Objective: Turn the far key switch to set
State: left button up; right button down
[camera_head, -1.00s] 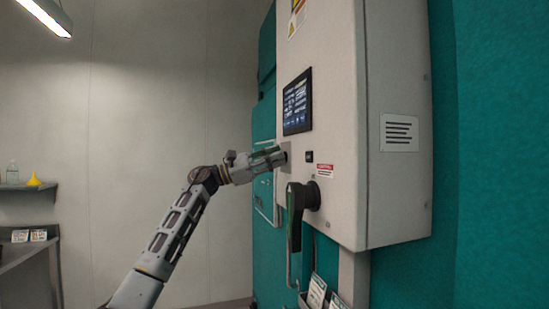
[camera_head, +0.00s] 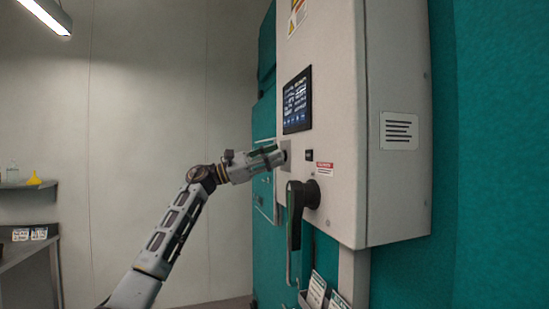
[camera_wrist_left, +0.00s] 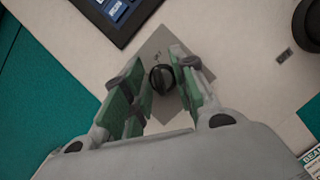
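The key switch (camera_wrist_left: 161,79) is a round black knob with a raised bar, on a grey square plate (camera_wrist_left: 158,45) in the left wrist view. In the head view the plate (camera_head: 286,147) shows below the screen, and my gripper hides the knob. My left gripper (camera_head: 282,157) points at the plate from the left. In the wrist view its green-padded fingers (camera_wrist_left: 163,90) are apart on either side of the knob, with small gaps showing. I cannot tell how far the tips reach over it. My right gripper is in neither view.
A dark screen (camera_head: 297,101) sits above the plate on the pale cabinet (camera_head: 335,60). A large black handle (camera_head: 295,215) projects below right of the gripper, with a small black switch (camera_head: 309,155) nearby. Card holders (camera_head: 316,290) hang lower. Open room lies left.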

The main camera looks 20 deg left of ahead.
pick_arm(q)
jog(key=v, duration=1.1)
jog(key=shift+a+f, duration=0.15)
jog(key=shift+a, duration=0.05)
dwell(0.4)
